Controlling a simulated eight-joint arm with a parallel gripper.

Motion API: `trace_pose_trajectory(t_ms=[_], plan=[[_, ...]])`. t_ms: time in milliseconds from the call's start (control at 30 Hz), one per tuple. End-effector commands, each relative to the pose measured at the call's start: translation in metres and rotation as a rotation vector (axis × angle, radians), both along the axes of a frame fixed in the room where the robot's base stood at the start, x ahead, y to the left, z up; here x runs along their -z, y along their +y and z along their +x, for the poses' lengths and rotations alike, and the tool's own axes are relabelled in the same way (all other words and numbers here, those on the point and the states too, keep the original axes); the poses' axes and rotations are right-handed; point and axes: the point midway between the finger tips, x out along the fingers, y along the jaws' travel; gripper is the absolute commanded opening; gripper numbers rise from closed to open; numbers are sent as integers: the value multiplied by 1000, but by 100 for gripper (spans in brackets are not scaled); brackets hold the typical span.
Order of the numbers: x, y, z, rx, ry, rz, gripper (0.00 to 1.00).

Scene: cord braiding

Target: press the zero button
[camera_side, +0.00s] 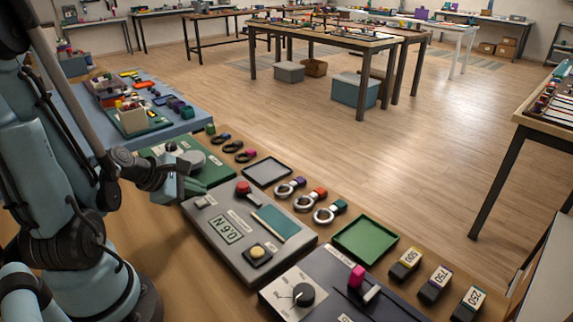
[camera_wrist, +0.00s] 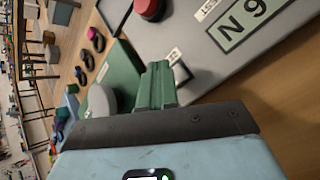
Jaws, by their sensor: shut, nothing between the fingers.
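I cannot read which control is marked zero. My gripper (camera_side: 196,186) is shut and empty by that corner. In the wrist view its green fingers (camera_wrist: 156,82) are together beside the dark control, partly hiding it. The red knob (camera_wrist: 150,8) and display (camera_wrist: 247,18) show at the top. Whether the fingertips touch anything is unclear.
A green panel (camera_side: 210,170) lies behind my gripper. A dark panel with a knob (camera_side: 303,294) stands at the front right. Open floor lies beyond.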

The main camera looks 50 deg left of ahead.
Motion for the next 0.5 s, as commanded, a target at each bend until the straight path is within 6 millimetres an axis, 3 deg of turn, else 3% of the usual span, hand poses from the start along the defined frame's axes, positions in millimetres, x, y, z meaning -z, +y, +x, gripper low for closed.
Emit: trace_pose_trajectory(t_ms=[500], plan=[[-10,0,0,0,1,0,0]])
